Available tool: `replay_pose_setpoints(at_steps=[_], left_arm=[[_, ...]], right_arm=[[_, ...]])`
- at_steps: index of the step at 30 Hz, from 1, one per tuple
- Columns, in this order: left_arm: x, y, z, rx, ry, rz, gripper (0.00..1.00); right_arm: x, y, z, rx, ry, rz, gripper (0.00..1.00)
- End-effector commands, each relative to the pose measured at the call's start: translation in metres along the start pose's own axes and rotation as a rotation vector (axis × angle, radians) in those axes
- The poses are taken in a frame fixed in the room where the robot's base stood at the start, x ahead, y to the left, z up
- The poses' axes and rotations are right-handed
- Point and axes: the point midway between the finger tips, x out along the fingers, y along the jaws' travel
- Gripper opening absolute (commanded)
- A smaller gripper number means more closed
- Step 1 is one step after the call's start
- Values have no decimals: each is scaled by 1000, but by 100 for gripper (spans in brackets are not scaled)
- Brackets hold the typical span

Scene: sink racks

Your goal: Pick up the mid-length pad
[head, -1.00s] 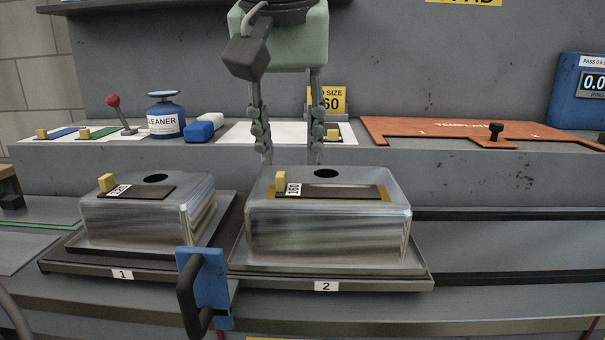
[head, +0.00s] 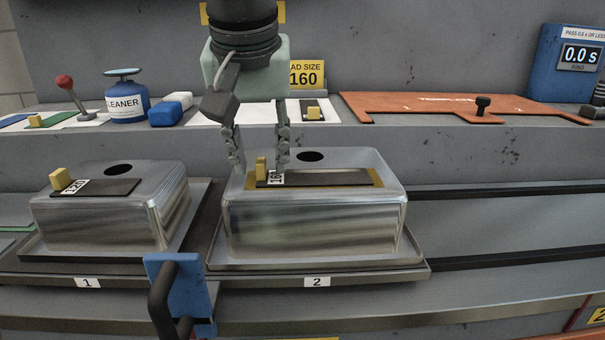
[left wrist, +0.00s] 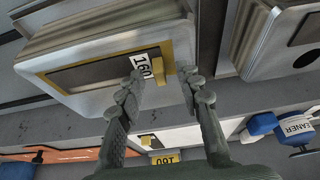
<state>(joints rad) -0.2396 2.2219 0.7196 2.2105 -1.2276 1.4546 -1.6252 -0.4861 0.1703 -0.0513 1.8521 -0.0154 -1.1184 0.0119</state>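A dark pad (head: 325,178) with a 160 label lies in a yellow outline on the metal block on tray 2. A yellow tab (head: 261,168) stands at its left end. A shorter dark pad (head: 108,187) labelled 120 lies on the block on tray 1. Which one is mid-length is not written on them. My left gripper (head: 260,164) is open, pointing down, with its fingers on either side of the 160 pad's tab in the head view. In the left wrist view, the 160 pad (left wrist: 90,73) shows beyond the open fingers (left wrist: 164,80). My right gripper is not in view.
A sign reading 160 (head: 306,74) stands on the back shelf beside a small tabbed pad (head: 314,112). A cleaner bottle (head: 127,103), a blue block (head: 166,114) and an orange template (head: 450,103) are there too. A blue bracket with a dark handle (head: 187,290) stands in front.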

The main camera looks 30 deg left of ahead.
Motion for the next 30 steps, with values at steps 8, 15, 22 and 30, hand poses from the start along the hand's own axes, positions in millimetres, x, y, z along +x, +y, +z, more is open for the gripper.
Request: replay_pose_setpoints(at_steps=[8, 15, 22, 30], left_arm=[[8, 0, 0, 0, 0, 1, 35], [7, 0, 0, 0, 0, 1, 10], [7, 0, 0, 0, 0, 1, 0], [7, 0, 0, 0, 1, 1, 0]], right_arm=[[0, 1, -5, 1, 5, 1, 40], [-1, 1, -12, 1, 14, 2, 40], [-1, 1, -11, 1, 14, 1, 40], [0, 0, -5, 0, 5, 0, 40]])
